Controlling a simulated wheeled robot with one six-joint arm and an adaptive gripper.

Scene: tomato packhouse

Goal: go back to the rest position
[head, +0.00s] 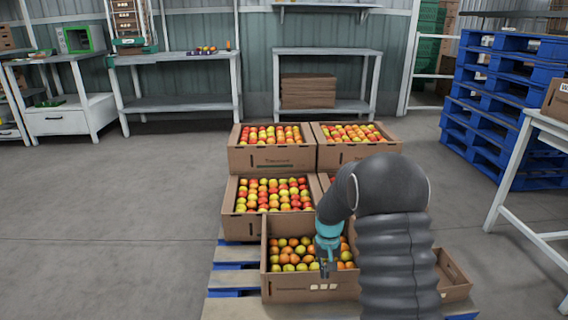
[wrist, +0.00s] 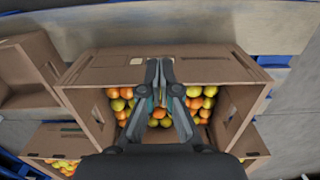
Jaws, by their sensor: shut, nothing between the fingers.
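My gripper (head: 327,268) hangs over the front cardboard box of tomatoes (head: 312,290), near its front wall. In the wrist view my gripper (wrist: 160,68) has its fingertips together with nothing between them. My arm covers the box's right part in the head view. Whether the fingers touch the box wall I cannot tell.
More tomato boxes (head: 270,158) stand stacked behind, on a blue pallet (head: 228,278). An open box (head: 455,278) sits at right. Blue pallets (head: 490,130) are stacked at back right, a table (head: 540,125) beside them. Benches (head: 180,105) line the back wall. The floor at left (head: 100,220) is clear.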

